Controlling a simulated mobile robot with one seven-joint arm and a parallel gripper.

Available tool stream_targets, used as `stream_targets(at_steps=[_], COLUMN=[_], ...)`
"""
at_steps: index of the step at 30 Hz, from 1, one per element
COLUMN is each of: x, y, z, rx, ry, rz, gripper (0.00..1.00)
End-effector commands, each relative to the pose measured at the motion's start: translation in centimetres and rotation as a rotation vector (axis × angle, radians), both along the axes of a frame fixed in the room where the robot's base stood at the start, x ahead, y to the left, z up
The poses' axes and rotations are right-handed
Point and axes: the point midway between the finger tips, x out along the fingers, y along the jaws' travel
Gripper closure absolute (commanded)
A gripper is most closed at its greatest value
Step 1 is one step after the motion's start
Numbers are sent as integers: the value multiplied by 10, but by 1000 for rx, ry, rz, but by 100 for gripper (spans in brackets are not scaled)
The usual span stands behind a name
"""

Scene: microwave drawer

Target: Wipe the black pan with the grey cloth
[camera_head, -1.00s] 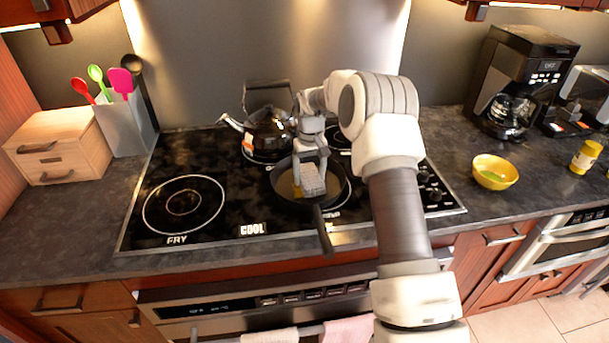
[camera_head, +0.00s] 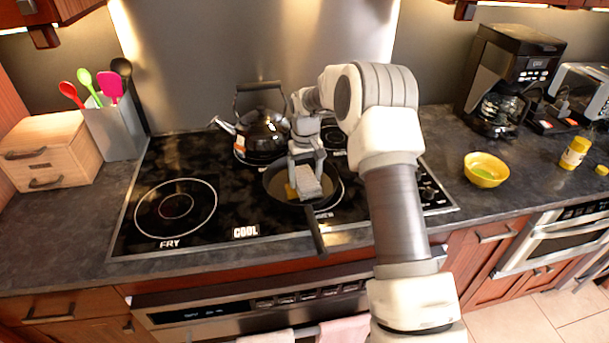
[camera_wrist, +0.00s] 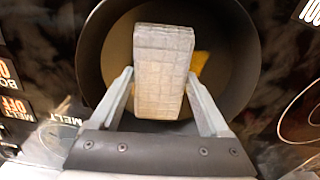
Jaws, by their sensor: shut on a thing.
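The black pan (camera_head: 274,187) sits on the right front part of the stove, its handle pointing toward the front edge. My gripper (camera_head: 305,172) reaches down into the pan. It is shut on the grey cloth (camera_head: 309,183), a light grey block with a grid pattern. In the wrist view the cloth (camera_wrist: 163,75) sits between both fingers, over the inside of the pan (camera_wrist: 250,70). A yellow patch (camera_wrist: 200,63) shows in the pan beside the cloth. I cannot tell whether the cloth touches the pan's bottom.
A black kettle (camera_head: 263,133) stands behind the pan. The left burner (camera_head: 176,207) is bare. A wooden box (camera_head: 52,150) and a utensil holder (camera_head: 117,130) stand at the left. A yellow bowl (camera_head: 486,170), a yellow bottle (camera_head: 574,152) and a coffee maker (camera_head: 507,80) stand at the right.

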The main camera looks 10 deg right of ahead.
Motion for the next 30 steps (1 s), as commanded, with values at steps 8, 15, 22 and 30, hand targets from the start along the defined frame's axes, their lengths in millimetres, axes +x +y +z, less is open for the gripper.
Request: stream_targets(at_steps=[8,15,22,30], x=[-11,-11,-11,-11], y=[0,-1,-1,-1], z=[0,-1,-4,-8], rx=[0,0,-1,-1], ry=[-1,1,2,3], rz=[-1,-1,-1,-1], gripper=[100,100,100,100])
